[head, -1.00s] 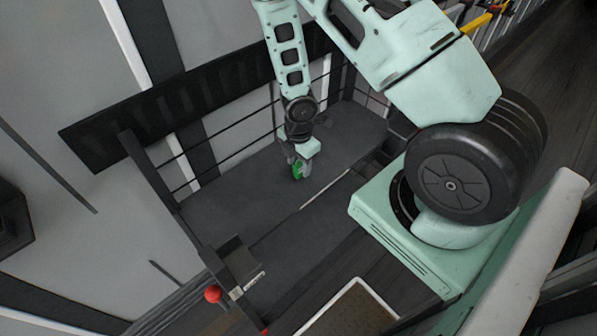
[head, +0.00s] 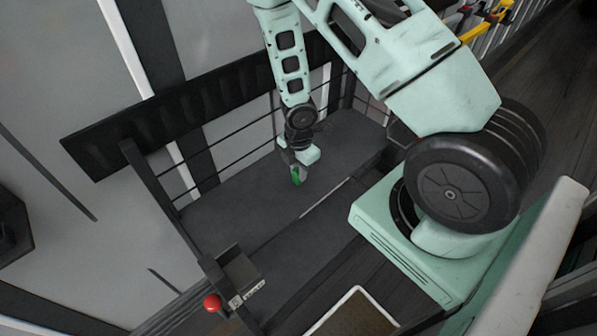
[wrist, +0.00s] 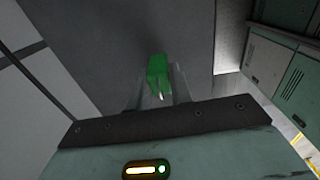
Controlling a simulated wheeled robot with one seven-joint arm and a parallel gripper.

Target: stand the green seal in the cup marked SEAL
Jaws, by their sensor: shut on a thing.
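The green seal (head: 296,177) is between the fingers of my gripper (head: 295,171), above the dark grey platform. In the wrist view the seal (wrist: 157,68) stands out beyond the fingertips of my gripper (wrist: 158,88), which is shut on it. A small dark open-topped holder (head: 241,271) with a pale label on its front is fixed at the platform's near left corner. It looks like the cup, but the label is too small to read surely. The seal is well apart from this holder, up and to the right of it in the head view.
A red ball-shaped knob (head: 212,302) sits just left of the holder. A dark railing (head: 216,160) runs along the platform's far side. The dark grey platform (head: 255,205) is bare between seal and holder. A pale-rimmed tray or mat (head: 352,316) lies at the bottom.

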